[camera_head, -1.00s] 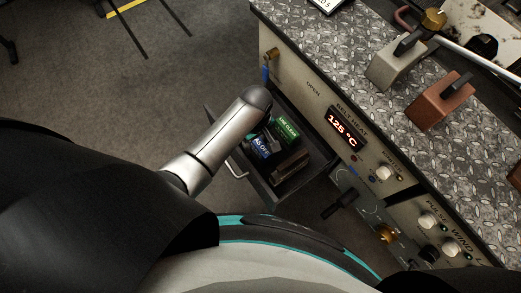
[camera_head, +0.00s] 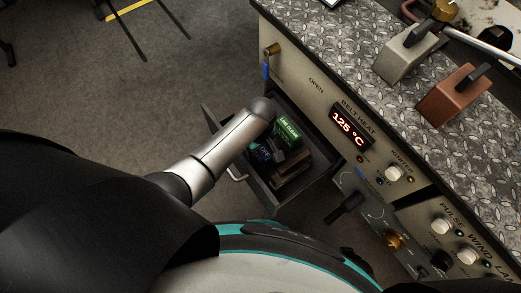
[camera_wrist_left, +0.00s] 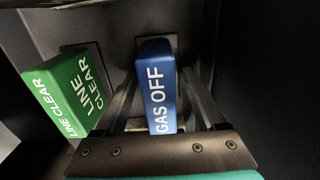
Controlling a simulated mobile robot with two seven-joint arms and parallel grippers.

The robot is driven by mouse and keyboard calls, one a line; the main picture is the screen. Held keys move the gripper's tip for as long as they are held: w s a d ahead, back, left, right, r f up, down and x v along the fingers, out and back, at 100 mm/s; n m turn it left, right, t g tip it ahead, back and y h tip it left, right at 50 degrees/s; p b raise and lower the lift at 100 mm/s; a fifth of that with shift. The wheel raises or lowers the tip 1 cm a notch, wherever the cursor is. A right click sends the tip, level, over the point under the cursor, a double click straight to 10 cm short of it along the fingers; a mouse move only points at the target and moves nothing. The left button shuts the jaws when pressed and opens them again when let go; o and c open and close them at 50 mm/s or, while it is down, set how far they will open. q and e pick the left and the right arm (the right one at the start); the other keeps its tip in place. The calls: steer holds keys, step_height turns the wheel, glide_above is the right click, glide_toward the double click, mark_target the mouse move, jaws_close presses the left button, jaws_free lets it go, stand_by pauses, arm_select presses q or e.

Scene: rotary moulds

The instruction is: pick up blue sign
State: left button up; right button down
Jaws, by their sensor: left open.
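The blue sign reads "GAS OFF" and stands in the open drawer (camera_head: 258,192); in the left wrist view the blue sign (camera_wrist_left: 158,88) is in the middle. In the head view the blue sign (camera_head: 263,155) is small, dark and partly covered by my left arm. My left gripper (camera_wrist_left: 160,76) is open, with one finger on each side of the blue sign. I cannot tell whether either finger touches it. In the head view the fingers are mostly hidden below my wrist.
A green "LINE CLEAR" sign (camera_wrist_left: 68,95) stands close on the left of the blue one in the wrist view; it also shows in the head view (camera_head: 287,131). Dark drawer walls enclose them. The machine's panel with a lit display (camera_head: 348,126) rises at the right.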

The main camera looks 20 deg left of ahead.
arm_select(q)
jaws_close()
stand_by(0.4)
steer(key=shift+r, duration=0.15)
